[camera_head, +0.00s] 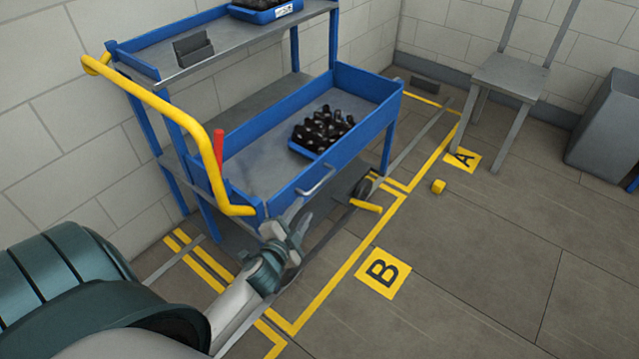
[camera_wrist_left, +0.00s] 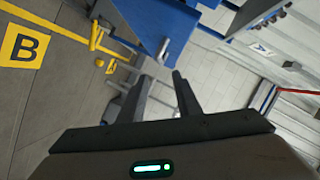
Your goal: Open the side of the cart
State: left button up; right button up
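The blue cart (camera_head: 290,190) has grey shelves and stands against the wall. Its front side panel (camera_head: 345,152) is upright and carries a silver handle (camera_head: 318,183). My left gripper (camera_head: 298,218) is low in front of the panel's near corner, below and left of the handle. In the left wrist view, its two dark fingers (camera_wrist_left: 160,75) are apart with nothing clearly between them. The blue panel (camera_wrist_left: 158,18) is beyond the fingertips there. I cannot tell whether the fingers touch the cart. My right gripper is not in view.
A blue tray of dark bottles (camera_head: 322,130) sits on the cart's middle shelf. A yellow push handle (camera_head: 205,140) is at the cart's left end. A chair (camera_head: 510,75) and grey bin (camera_head: 608,120) stand at right. Floor around the B marker (camera_head: 383,273) is clear.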

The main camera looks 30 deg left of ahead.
pick_arm(q)
send_near(317, 188)
jog(key=w, duration=0.3)
jog(key=x, duration=0.8)
jog(key=shift+s+a+f, duration=0.15)
jog(key=shift+a+f, duration=0.1)
jog(key=shift+a, duration=0.1)
jog(key=shift+w+a+f, duration=0.1)
jog(key=shift+w+a, duration=0.05)
jog(key=shift+w, duration=0.5)
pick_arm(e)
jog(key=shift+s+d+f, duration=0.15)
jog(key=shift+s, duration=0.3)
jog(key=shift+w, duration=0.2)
pick_arm(q)
grip_shut()
jog(key=shift+f, duration=0.1)
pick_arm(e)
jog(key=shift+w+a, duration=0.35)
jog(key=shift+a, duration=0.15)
